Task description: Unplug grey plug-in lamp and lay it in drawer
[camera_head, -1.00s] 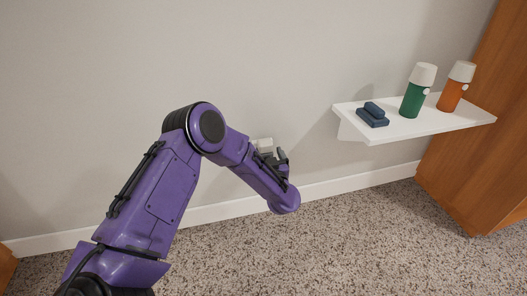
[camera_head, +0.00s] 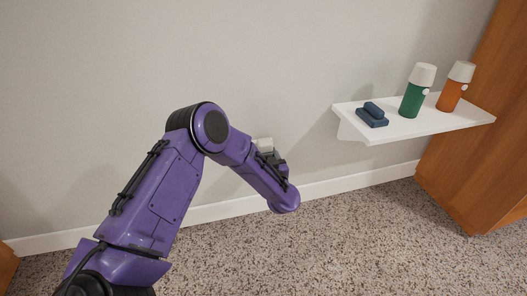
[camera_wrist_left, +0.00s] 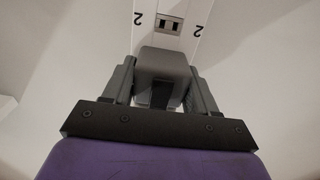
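The grey plug-in lamp (camera_wrist_left: 163,62) shows in the left wrist view as a grey block between the two fingers of my left gripper (camera_wrist_left: 163,88). Both fingers appear to press on its sides. Beyond it is a pale strip with a dark two-slot socket (camera_wrist_left: 168,25) and a "2" on each side. In the head view my left gripper (camera_head: 272,158) is close to the wall, mostly hidden behind my wrist. A pale block (camera_head: 264,144) shows just above it, likely part of the lamp. No drawer can be made out. My right gripper is not in view.
A white wall shelf (camera_head: 430,122) at right holds a folded dark blue item (camera_head: 372,117), a green bottle (camera_head: 413,98) and an orange bottle (camera_head: 451,95). Wooden furniture (camera_head: 490,140) stands at the far right. The carpet (camera_head: 340,240) below is clear.

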